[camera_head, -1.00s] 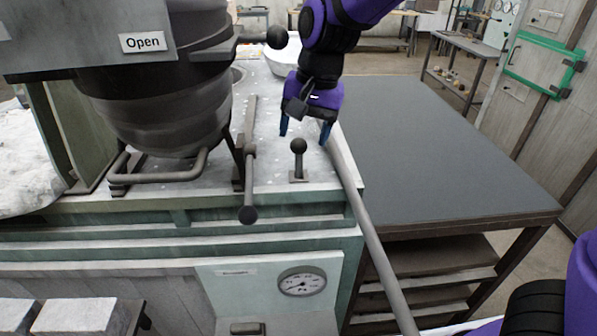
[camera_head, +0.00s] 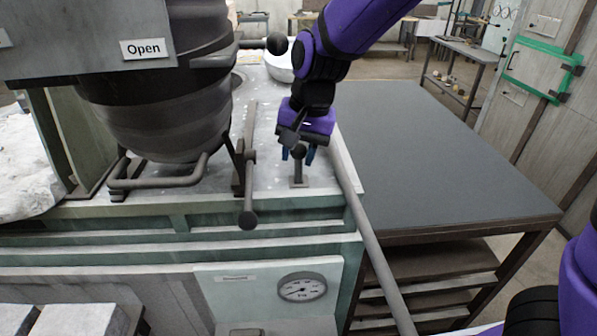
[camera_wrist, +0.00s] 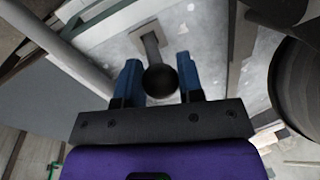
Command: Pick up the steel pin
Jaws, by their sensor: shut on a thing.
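The steel pin (camera_head: 298,174) stands upright on the speckled bench top (camera_head: 272,180) near its front right corner. It has a dark ball on top and a small grey plate at its foot. My gripper (camera_head: 298,155) points down over it, with one blue finger on each side of the ball. In the wrist view the ball (camera_wrist: 160,80) sits between the fingers of my gripper (camera_wrist: 159,75), which is shut on it. I cannot see the contact faces. The foot still appears to be at the bench top.
A dark ladle vessel (camera_head: 165,120) under an "Open" sign (camera_head: 145,48) stands to the left. A ball-ended lever (camera_head: 249,190) is just left of the pin. A sloping grey bar (camera_head: 370,240) runs past on the right. The dark table (camera_head: 430,160) beyond is bare.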

